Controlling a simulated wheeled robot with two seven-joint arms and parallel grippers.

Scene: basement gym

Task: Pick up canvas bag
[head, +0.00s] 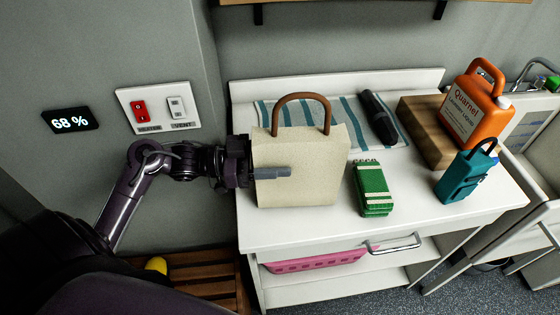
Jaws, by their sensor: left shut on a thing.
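The canvas bag (315,178) is cream with a brown arched handle (303,98). It is upright at the left end of the white table (400,225). My left gripper (272,173) comes in from the left and is shut on the bag's left side. One grey finger lies across the front face; the other finger is hidden by the bag. I cannot tell whether the bag's bottom touches the tabletop. My right gripper is not in view.
Right of the bag are a green box-like item (373,189), a teal bag (466,172), a wooden block (432,130) and an orange jug (477,108). A striped towel (350,108) with a dark object (379,117) lies behind. A wall switch panel (158,107) is near my left arm.

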